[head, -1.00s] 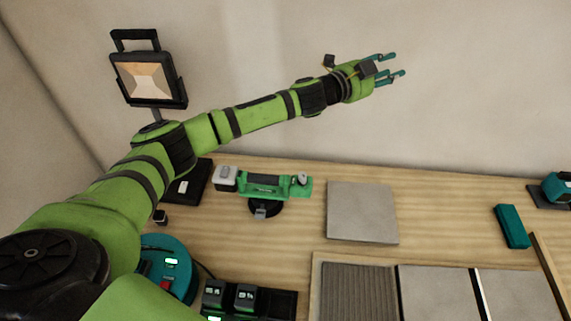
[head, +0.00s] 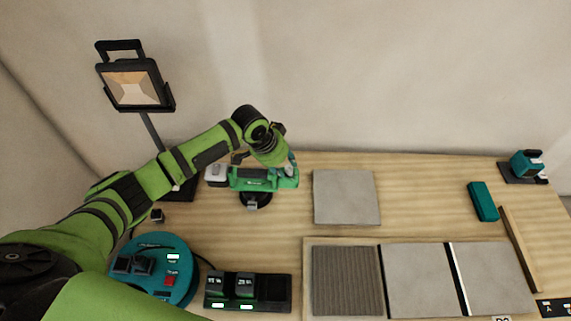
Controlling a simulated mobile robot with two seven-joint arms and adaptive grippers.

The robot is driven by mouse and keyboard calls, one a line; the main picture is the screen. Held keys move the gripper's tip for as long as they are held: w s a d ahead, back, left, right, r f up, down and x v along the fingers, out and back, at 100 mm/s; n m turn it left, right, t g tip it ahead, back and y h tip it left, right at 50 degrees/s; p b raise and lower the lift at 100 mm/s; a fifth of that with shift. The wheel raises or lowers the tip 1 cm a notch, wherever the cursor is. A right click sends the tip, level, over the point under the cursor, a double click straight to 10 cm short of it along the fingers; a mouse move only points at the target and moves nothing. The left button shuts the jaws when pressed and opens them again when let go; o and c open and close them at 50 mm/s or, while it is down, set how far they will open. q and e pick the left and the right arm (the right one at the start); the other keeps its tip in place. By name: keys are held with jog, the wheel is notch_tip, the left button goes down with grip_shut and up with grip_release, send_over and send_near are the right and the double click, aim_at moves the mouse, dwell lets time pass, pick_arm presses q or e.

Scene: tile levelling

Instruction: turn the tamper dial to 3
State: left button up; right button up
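The tamper (head: 249,180) is a green tool with a grey battery at its left end and a black round foot. It sits at the back of the bench. My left gripper (head: 290,165) points down at the tamper's right end, where the dial is. The gripper covers that spot, so the dial and its setting are hidden. The fingers are small and partly hidden behind the wrist; whether they touch the dial or are open cannot be told. My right gripper is out of view.
A work light (head: 135,83) stands behind my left arm. A teal round unit (head: 180,262) and a black charger (head: 274,292) are in front. A loose grey tile (head: 346,197) lies right of the tamper. A teal block (head: 482,201) and a teal device (head: 526,164) are farther right.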

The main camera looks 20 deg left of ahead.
aim_at(286, 168)
pick_arm(q)
jog(key=shift+x, duration=1.5)
grip_shut()
jog(key=shift+m, duration=0.6)
jog(key=shift+a, duration=0.1)
grip_release()
jog(key=v, duration=1.2)
jog(key=shift+w+a, duration=0.15)
jog(key=shift+a, duration=0.1)
